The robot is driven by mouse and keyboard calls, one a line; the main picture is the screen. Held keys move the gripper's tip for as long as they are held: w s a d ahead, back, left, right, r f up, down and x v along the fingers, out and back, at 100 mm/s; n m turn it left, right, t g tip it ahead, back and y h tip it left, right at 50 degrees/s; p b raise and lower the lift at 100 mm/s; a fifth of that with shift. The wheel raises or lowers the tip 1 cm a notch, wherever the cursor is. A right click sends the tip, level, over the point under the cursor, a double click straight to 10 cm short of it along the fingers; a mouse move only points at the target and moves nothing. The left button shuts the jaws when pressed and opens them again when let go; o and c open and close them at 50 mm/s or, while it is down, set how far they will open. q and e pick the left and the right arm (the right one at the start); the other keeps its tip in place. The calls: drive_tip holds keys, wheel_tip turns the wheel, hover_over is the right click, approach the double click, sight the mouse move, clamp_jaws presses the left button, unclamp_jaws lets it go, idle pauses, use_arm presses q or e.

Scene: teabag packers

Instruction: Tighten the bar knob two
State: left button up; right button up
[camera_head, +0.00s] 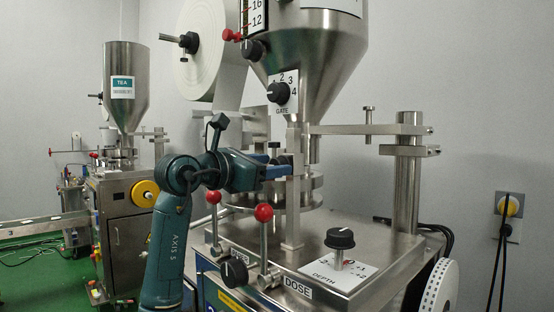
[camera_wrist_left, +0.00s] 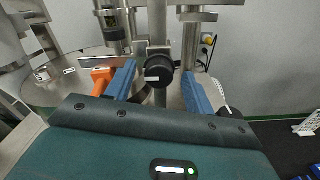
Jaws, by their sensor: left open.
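My left gripper (camera_head: 283,165) reaches in from the left at the near side of the tea machine, beside its upright post. In the left wrist view its two blue fingers stand apart, open and empty. A black round knob (camera_wrist_left: 159,68) with a pale mark shows between the fingers in that view, in front of a vertical metal post (camera_wrist_left: 157,22). I cannot tell whether the fingers touch it. No label naming it as bar knob two is readable. In the head view this knob is not clearly visible near the gripper. My right gripper is in neither view.
The steel hopper (camera_head: 318,65) and gate knob (camera_head: 278,93) are above the gripper. Red ball levers (camera_head: 264,212), a dose knob (camera_head: 234,270) and a depth knob (camera_head: 340,239) are below. A horizontal bar (camera_head: 370,130) runs right to a thick column (camera_head: 406,175). An orange part (camera_wrist_left: 101,80) is beside the left finger.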

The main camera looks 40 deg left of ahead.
use_arm(q)
drive_tip(key=shift+w+d, duration=0.1)
drive_tip(key=shift+w, duration=1.15)
drive_tip(key=shift+c, duration=0.4)
drive_tip(key=c, duration=0.9)
